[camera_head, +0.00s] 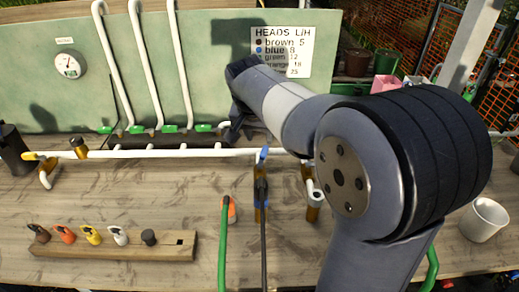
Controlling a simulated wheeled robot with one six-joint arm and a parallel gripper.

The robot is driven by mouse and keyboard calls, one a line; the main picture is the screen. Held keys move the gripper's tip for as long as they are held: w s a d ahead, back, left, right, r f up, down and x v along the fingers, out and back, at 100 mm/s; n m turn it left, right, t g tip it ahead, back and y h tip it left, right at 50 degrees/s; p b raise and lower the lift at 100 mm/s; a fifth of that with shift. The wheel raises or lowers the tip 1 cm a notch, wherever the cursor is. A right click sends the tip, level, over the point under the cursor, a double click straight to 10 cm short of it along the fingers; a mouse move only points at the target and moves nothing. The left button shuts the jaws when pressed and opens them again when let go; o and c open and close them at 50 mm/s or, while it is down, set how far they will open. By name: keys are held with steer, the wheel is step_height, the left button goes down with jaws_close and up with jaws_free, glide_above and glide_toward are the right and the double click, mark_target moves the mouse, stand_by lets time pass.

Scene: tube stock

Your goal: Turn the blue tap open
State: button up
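The blue tap (264,154) has a small blue handle at the right part of the long white pipe, above a brass-coloured fitting. A black hose hangs below it toward the front edge. Its handle stands roughly upright in the picture; whether the valve is open cannot be told. My arm reaches from the lower right across to the upper middle, then bends down. My dark gripper (233,132) is at its end, a little left of and beyond the blue tap, apart from it in the picture. Its fingers are too dark and small to read.
A wooden rack (110,247) holds brown, orange, yellow, white and black heads at front left. Several green taps (168,129) line the back panel. A green hose (223,250) stands left of the black hose. A white cup (483,220) sits far right. My arm hides the right middle.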

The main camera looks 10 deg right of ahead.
mark_target(263, 154)
steer(key=x, duration=0.9)
steer(key=shift+f, duration=0.1)
jaws_close()
stand_by(0.4)
